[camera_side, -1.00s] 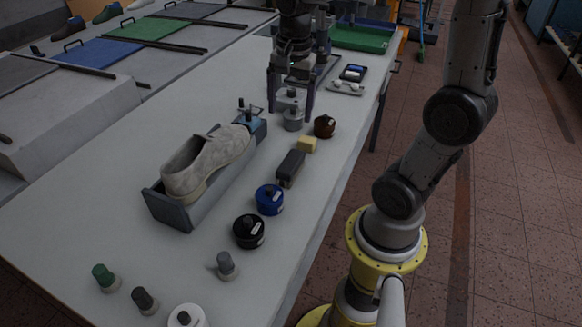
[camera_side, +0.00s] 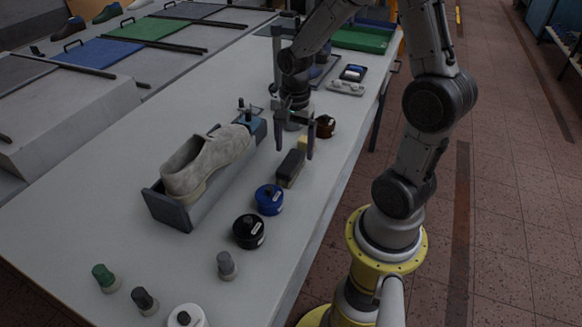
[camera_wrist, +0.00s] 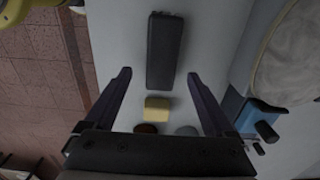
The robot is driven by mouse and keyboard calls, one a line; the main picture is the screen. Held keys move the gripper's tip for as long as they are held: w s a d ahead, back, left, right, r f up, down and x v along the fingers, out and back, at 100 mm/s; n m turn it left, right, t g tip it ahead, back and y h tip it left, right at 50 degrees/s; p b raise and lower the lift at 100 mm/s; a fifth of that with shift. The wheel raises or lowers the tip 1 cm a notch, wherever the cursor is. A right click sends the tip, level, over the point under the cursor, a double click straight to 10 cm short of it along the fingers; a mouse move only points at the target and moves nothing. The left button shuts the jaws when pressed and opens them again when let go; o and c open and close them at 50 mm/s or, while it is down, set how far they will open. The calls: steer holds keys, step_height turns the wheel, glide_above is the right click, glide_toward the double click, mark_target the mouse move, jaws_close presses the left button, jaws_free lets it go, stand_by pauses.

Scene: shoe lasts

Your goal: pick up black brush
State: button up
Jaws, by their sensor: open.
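The black brush (camera_side: 291,166) lies on the white table beside the shoe holder, and in the wrist view it shows as a dark block (camera_wrist: 164,52) at the top centre. My gripper (camera_side: 294,154) is open and empty. In the side view its fingers hang above the far end of the brush and a yellow block (camera_side: 303,142). In the wrist view the brush lies ahead of the two fingertips (camera_wrist: 159,74), roughly in line with the gap between them. The yellow block (camera_wrist: 157,108) shows between the fingers.
A grey shoe (camera_side: 207,160) sits in a holder (camera_side: 168,209) left of the brush. A blue tin (camera_side: 269,200), a black tin (camera_side: 249,232) and a brown jar (camera_side: 326,127) stand nearby. Several capped bottles stand toward the front.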

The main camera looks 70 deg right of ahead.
mark_target(294, 157)
steer(key=shift+w+f, duration=0.1)
steer(key=shift+f, duration=1.75)
jaws_close()
steer(key=shift+r, duration=0.15)
